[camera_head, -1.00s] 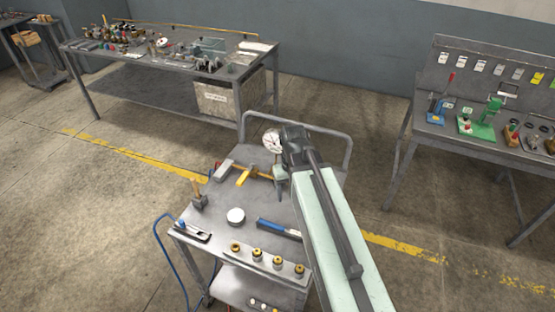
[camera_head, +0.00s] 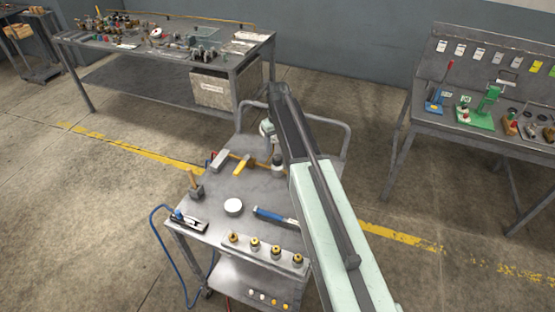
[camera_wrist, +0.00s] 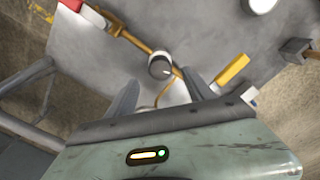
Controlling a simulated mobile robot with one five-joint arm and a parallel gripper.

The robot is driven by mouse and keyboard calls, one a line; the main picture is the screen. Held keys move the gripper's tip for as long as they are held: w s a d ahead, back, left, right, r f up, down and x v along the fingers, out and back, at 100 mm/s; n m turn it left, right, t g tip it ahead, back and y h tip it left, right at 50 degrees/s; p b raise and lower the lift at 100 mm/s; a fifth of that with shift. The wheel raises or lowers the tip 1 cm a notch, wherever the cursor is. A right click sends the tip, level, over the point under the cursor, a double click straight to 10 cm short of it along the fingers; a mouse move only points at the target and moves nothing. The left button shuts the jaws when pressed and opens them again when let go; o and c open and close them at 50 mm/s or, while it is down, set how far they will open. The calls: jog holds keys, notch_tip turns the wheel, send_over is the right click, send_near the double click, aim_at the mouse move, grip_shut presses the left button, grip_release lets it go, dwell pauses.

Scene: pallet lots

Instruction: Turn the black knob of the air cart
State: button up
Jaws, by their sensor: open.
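The air cart (camera_head: 205,225) stands in front of me. Its black knob (camera_head: 277,161) is near the back of the top, at the end of a yellow pipe, beside my arm. In the wrist view the knob (camera_wrist: 160,66) shows as a dark round cap with a pale rim, just beyond the gap between my fingers. My gripper (camera_wrist: 160,80) is open, one finger left and one right of the knob's line, with nothing held. In the head view my gripper (camera_head: 267,130) is over the cart's back edge, partly hidden by my arm.
On the cart top are a yellow handle (camera_head: 242,164), a hammer (camera_head: 195,187), a white disc (camera_head: 233,207), a blue-handled tool (camera_head: 272,215) and a row of brass-topped fittings (camera_head: 254,245). A cluttered bench (camera_head: 120,50) stands behind left, another bench (camera_head: 450,135) at right.

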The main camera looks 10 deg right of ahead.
aim_at(277, 157)
notch_tip(277, 157, down, 6)
jog(key=b, duration=0.4)
jog(key=shift+b, duration=0.3)
jog(key=shift+r, duration=0.2)
grip_shut()
jog(key=shift+m, duration=0.7)
grip_release()
